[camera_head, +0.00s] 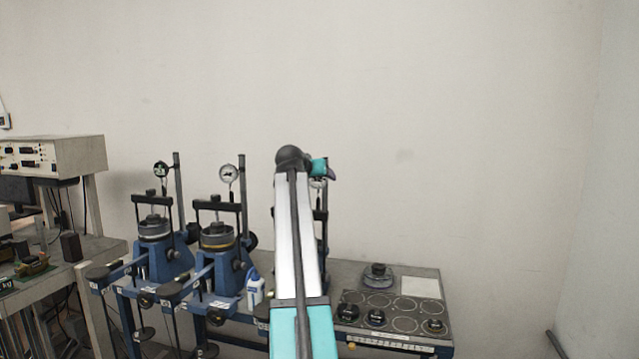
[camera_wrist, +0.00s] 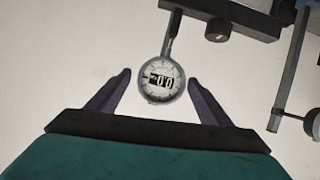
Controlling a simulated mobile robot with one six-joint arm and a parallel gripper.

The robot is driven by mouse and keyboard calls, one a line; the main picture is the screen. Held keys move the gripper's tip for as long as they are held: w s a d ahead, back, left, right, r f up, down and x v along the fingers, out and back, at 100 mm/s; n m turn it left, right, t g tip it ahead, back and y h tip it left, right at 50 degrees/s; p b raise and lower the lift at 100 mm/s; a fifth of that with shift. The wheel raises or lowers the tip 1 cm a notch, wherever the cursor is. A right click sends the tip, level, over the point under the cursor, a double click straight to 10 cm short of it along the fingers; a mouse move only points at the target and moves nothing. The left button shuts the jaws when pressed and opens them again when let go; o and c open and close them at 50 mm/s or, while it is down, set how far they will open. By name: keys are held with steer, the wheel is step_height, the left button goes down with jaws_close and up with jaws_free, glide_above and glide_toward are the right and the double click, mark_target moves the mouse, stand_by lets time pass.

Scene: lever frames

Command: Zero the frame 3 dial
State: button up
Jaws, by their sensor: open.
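My gripper (camera_wrist: 157,82) is open, with one finger on each side of the dial in the picture. Contact with the dial cannot be told. In the head view, the third frame's dial (camera_head: 319,183) is mostly hidden behind my arm, as is most of that frame. Two other lever frames stand to its left, with dials (camera_head: 161,168) and (camera_head: 229,173).
A blue bench carries the frames. A weight tray (camera_head: 405,325) with several dark weights stands on the right. A white bottle (camera_head: 254,288) stands between the second frame and my arm. In the wrist view, a dark crossbar (camera_wrist: 225,15) lies above right of the dial.

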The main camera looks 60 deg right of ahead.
steer(key=b+v, duration=0.1)
steer(key=v, duration=0.8)
steer(key=shift+b, duration=0.3)
